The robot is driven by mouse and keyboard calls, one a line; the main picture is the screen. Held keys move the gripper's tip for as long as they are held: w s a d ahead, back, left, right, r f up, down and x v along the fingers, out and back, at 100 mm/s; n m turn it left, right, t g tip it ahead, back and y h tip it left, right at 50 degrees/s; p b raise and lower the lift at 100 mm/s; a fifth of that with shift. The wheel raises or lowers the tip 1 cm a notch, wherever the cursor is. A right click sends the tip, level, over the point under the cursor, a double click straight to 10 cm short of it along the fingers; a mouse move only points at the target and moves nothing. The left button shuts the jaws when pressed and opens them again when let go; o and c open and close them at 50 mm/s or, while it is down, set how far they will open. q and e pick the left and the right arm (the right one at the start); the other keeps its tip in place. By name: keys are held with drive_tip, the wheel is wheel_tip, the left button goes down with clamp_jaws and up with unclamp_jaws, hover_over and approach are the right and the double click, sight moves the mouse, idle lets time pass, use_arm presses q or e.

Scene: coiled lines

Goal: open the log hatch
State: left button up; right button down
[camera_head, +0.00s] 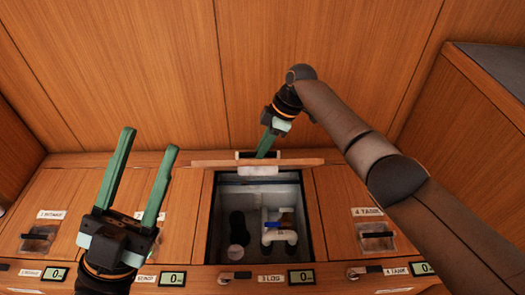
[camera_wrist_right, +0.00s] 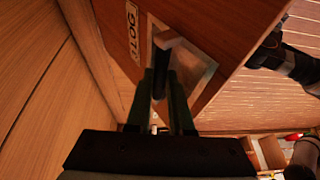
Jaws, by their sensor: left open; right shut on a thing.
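The log hatch (camera_head: 300,162) is raised and seen nearly edge-on in the head view, behind its open well (camera_head: 312,215). In the right wrist view the hatch (camera_wrist_right: 215,40) shows its face with a LOG label (camera_wrist_right: 131,30) and a recessed metal handle plate (camera_wrist_right: 196,72). My right gripper (camera_head: 266,145) is shut on the hatch handle, and its fingers also show in the right wrist view (camera_wrist_right: 163,90). The fingers partly hide the handle. My left gripper (camera_head: 150,142) is open and empty, fingers up, left of the well.
Inside the well are white pipes (camera_head: 280,232) with a blue valve lever (camera_head: 275,224) and a dark round fitting (camera_head: 238,228). Shut hatches lie left (camera_head: 75,195) and right (camera_head: 350,190). A wood wall (camera_head: 150,60) rises behind. Small displays (camera_head: 300,277) line the front edge.

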use_arm(q)
drive_tip(key=shift+f, duration=0.1)
use_arm(e)
drive_tip(key=shift+w+d+f, duration=0.1)
drive_tip(key=shift+d+f, duration=0.2)
drive_tip(key=shift+f, duration=0.35)
drive_tip(key=c, duration=1.2)
unclamp_jaws()
drive_tip(key=shift+f, duration=0.1)
drive_tip(key=shift+o, duration=0.8)
drive_tip(key=shift+w+f, duration=0.15)
drive_tip(key=shift+w, duration=0.05)
drive_tip(key=shift+o, duration=1.2)
drive_tip(key=shift+a+r, duration=0.15)
drive_tip(key=shift+r, duration=0.15)
use_arm(q)
drive_tip(key=shift+w, duration=0.25)
use_arm(e)
drive_tip(key=shift+r, duration=0.15)
